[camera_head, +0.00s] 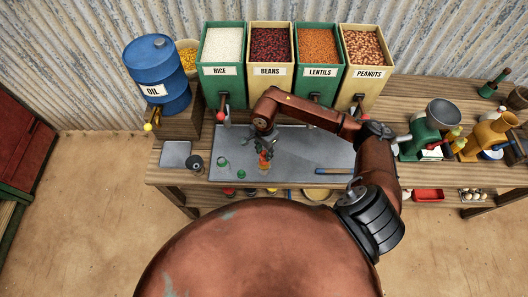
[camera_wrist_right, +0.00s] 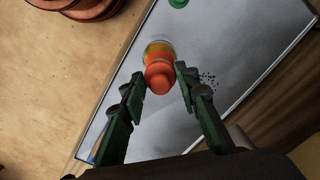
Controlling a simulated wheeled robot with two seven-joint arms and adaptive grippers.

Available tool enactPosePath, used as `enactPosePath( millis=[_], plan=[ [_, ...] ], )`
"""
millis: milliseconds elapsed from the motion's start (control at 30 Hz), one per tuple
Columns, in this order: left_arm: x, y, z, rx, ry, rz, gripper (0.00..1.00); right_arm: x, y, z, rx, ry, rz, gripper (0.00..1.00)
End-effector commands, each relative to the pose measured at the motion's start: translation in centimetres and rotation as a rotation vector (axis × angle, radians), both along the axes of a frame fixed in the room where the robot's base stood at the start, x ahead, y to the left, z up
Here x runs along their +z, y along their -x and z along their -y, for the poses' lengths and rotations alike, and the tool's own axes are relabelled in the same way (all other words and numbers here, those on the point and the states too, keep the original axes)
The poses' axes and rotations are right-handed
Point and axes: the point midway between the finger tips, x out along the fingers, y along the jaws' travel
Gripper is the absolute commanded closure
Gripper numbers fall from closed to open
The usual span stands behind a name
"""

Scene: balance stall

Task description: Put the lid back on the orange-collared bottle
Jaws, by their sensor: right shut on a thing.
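The orange-collared bottle (camera_head: 264,169) stands on the grey mat (camera_head: 300,143), below my right gripper (camera_head: 266,152). In the right wrist view its orange collar (camera_wrist_right: 160,53) sits above a pale yellowish body. An orange lid (camera_wrist_right: 159,78) is in line over the collar, between the fingertips of my right gripper (camera_wrist_right: 158,82). The right gripper is shut on this lid. The lid looks to be at the collar, but I cannot tell whether it touches or is seated. My left gripper is not in view.
Small green items (camera_head: 222,162) lie left of the bottle. A dark round item (camera_head: 195,163) and a small grey tray (camera_head: 175,154) are further left. A blue strip (camera_head: 334,171) lies at right. Grain bins (camera_head: 222,50) stand behind; grinders (camera_head: 427,135) stand right.

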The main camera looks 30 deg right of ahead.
Motion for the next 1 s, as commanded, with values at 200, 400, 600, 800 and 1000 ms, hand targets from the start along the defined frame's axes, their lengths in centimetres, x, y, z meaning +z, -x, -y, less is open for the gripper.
enactPosePath(
  millis=[200, 400, 600, 800, 1000],
  plan=[
    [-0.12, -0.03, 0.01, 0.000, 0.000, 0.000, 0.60, -0.03, -0.02, 0.02, 0.000, 0.000, 0.000, 0.80],
    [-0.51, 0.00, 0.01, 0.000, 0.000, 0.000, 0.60, -0.09, 0.00, 0.00, 0.000, 0.001, 0.000, 0.80],
    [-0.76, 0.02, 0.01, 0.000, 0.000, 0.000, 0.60, -0.04, 0.00, 0.01, 0.000, 0.000, 0.000, 0.80],
    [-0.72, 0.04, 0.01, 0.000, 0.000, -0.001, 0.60, 0.00, 0.01, -0.01, 0.000, 0.000, 0.000, 0.80],
    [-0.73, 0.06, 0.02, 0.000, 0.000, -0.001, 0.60, -0.01, 0.02, -0.01, 0.000, 0.000, 0.000, 0.80]
  ],
)
